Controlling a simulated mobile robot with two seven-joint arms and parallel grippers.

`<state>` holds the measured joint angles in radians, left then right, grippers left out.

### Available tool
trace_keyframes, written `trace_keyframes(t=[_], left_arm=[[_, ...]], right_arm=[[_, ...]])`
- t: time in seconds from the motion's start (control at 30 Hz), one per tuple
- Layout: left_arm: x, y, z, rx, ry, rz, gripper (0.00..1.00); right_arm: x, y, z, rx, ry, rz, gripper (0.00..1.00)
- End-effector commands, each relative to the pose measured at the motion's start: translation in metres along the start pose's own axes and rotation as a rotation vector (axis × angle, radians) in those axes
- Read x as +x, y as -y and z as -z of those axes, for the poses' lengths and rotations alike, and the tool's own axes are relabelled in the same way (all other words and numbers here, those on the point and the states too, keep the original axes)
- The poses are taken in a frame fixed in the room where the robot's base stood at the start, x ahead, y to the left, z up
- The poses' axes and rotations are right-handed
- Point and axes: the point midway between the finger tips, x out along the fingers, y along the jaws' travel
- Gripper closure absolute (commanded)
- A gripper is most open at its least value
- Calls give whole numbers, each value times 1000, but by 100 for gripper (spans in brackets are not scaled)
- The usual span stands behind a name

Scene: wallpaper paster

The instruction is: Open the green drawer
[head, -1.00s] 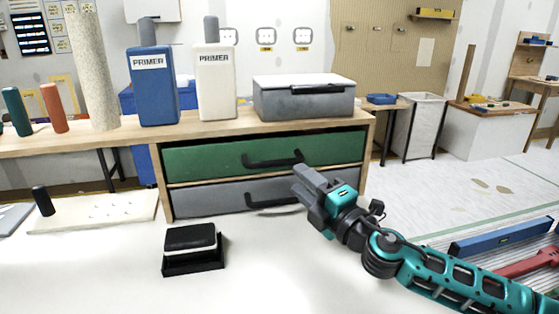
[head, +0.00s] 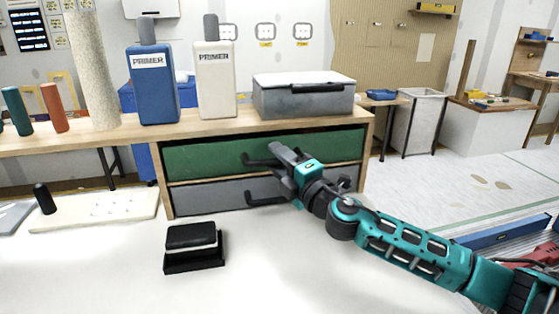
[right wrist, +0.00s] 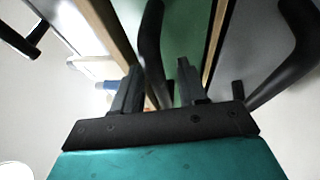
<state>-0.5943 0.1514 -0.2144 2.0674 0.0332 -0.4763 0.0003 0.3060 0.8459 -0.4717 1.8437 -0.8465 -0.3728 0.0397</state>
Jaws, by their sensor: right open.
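The green drawer (head: 205,158) is the upper drawer under the wooden bench, and its front looks flush with the frame. Its black bar handle (head: 255,160) is partly hidden by my right gripper (head: 279,153) in the head view. The right gripper is open at the handle. In the right wrist view, the green front (right wrist: 181,35) shows beyond the gripper (right wrist: 157,80). The black handle (right wrist: 150,40) runs between the two fingers there. I cannot tell whether they touch it. My left gripper is not in view.
A grey drawer (head: 215,193) with its own black handle (head: 262,197) lies just below. On the bench stand a blue primer bottle (head: 153,85), a white primer bottle (head: 215,85) and a grey box (head: 304,99). A black block (head: 192,238) sits on the white surface in front.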

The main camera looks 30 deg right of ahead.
Motion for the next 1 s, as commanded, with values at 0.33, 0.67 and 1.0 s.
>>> trace_keyframes(t=[0.33,0.67,1.0], left_arm=[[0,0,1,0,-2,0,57],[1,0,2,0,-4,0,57],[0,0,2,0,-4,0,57]], right_arm=[[0,0,0,0,0,0,79],[0,0,0,0,0,1,100],[-1,0,1,1,0,1,100]])
